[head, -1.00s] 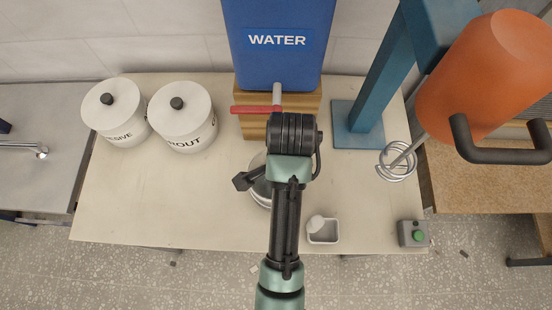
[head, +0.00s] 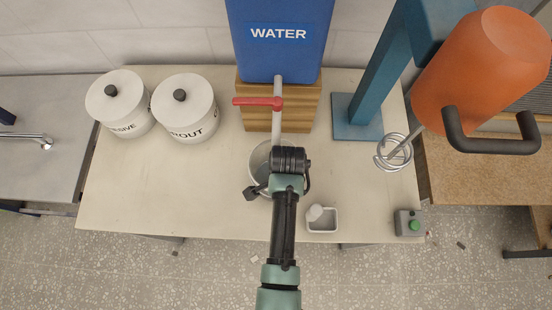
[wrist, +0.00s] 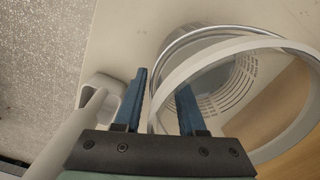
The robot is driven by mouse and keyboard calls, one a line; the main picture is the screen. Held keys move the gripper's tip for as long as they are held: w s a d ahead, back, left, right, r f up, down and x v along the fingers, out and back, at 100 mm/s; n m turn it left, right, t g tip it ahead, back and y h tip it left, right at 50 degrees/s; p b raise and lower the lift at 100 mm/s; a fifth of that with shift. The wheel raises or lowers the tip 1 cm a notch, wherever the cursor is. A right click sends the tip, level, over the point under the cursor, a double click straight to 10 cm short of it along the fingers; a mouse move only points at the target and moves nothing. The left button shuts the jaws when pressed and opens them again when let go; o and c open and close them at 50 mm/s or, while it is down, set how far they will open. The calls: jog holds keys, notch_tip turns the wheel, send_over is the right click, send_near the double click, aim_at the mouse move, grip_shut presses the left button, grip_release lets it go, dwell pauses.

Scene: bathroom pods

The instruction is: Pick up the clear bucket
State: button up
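The clear bucket (head: 257,165) stands on the bench below the water tank's spout, partly hidden in the head view by my wrist. It is round and see-through, with a pale rim and graduation marks on its wall. It also shows in the wrist view (wrist: 242,78), to the right. My gripper (wrist: 162,100) is open, its two blue fingers apart. In the wrist view the bucket's near rim runs through the gap between the fingers, with one finger on the outer side and one over the bucket's inside. Whether they touch it I cannot tell. My fingertips are hidden in the head view.
A blue water tank (head: 279,45) with a red tap (head: 257,101) stands on a wooden block (head: 300,112) behind the bucket. A small tray (head: 322,223) with a scoop sits beside my arm. An orange mixer (head: 480,75) hangs right.

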jog(key=shift+f, duration=0.2)
grip_shut()
jog(key=shift+w+r, duration=0.1)
dwell(1.2)
